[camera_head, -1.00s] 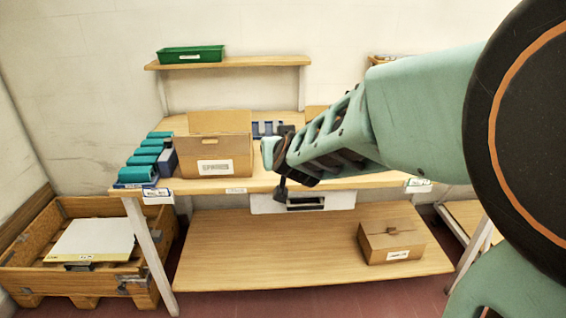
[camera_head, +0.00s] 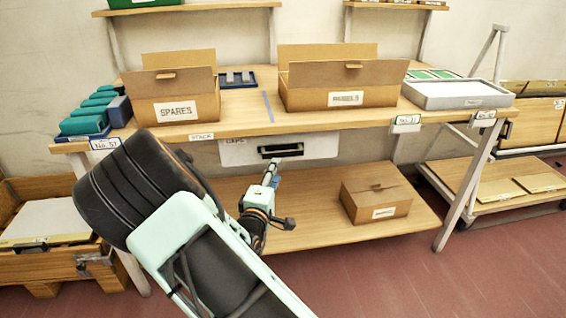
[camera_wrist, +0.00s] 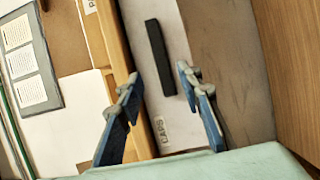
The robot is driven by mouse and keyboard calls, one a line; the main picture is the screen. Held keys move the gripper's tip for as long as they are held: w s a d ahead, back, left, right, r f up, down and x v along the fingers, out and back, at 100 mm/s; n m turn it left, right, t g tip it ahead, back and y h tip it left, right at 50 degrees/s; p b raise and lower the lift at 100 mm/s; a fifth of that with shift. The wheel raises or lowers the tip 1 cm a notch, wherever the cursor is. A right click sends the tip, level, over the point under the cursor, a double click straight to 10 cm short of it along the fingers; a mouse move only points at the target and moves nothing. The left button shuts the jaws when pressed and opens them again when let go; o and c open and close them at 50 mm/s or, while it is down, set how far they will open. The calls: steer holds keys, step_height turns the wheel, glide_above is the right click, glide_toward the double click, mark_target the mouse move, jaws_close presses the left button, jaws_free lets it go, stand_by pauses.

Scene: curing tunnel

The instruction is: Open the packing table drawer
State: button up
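The packing table (camera_head: 340,121) has a white drawer front (camera_head: 235,154) under its top, with a dark bar handle (camera_head: 282,150). The drawer looks shut. My gripper (camera_head: 275,178) is just below and in front of the handle in the head view. In the wrist view, my gripper (camera_wrist: 158,80) is open and empty, with its blue fingers spread apart. The dark handle (camera_wrist: 159,57) lies ahead between the fingertips, nearer the right one. The drawer front (camera_wrist: 182,130) bears a CAPS label (camera_wrist: 162,130).
A SPARES box (camera_head: 176,110) and another open carton (camera_head: 343,98) stand on the tabletop. A closed carton (camera_head: 376,200) sits on the lower shelf (camera_head: 310,235). A wooden crate (camera_head: 60,262) stands at left and a trolley (camera_head: 500,200) at right.

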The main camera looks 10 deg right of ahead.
mark_target(282, 155)
steer(key=b+x, duration=0.2)
steer(key=x, duration=0.8)
steer(key=shift+w+d+b, duration=0.2)
steer(key=shift+w+b, duration=0.1)
jaws_close()
